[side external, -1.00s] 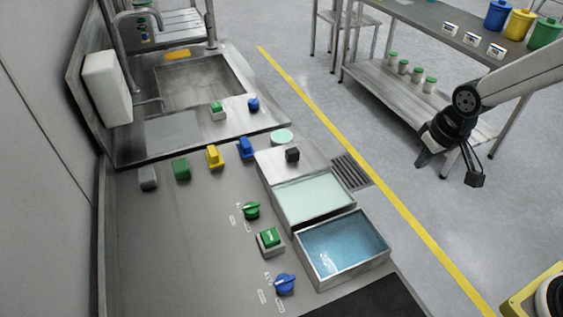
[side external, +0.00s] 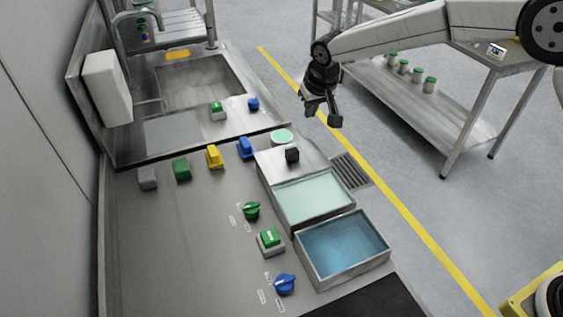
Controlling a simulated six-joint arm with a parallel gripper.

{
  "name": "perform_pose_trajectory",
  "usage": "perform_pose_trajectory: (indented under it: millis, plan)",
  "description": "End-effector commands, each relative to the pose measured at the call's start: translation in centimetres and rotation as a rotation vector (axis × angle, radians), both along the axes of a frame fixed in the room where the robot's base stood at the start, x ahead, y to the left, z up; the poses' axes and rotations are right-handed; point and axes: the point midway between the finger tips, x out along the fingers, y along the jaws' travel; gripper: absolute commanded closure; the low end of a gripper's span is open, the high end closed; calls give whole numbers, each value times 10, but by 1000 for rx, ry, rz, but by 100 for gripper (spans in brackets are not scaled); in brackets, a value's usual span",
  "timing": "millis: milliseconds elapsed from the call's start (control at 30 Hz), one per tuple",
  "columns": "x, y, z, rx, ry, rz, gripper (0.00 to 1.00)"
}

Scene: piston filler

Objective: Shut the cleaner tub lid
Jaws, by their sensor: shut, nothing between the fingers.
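Two open steel tubs sit side by side on the counter. One holds pale green liquid (side external: 312,197) and the other holds blue liquid (side external: 343,247); I cannot read which is the cleaner. A flat steel lid plate (side external: 272,163) with a black block-shaped knob (side external: 292,155) lies behind the pale green tub, leaving that tub uncovered. No lid shows at the blue tub. My gripper (side external: 322,115) is shut and empty. It hangs in the air beyond the knob, up and to the right of it in the picture, apart from everything.
Green (side external: 251,210) and blue (side external: 285,284) knobs and a green button (side external: 269,240) stand left of the tubs. A round pale green-topped item (side external: 281,137) is near the lid plate. A sink (side external: 200,80) lies behind. A shelf table (side external: 415,90) stands at right.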

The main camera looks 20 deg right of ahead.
Motion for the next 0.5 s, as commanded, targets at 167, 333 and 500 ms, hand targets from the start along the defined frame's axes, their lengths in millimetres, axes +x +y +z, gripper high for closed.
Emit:
perform_pose_trajectory:
  millis: [167, 333, 500]
  plan:
    - [20, 26, -4, 0, -12, -4, 100]
    - [28, 37, -5, 0, -19, -7, 100]
    - [29, 40, -5, 1, -20, -9, 100]
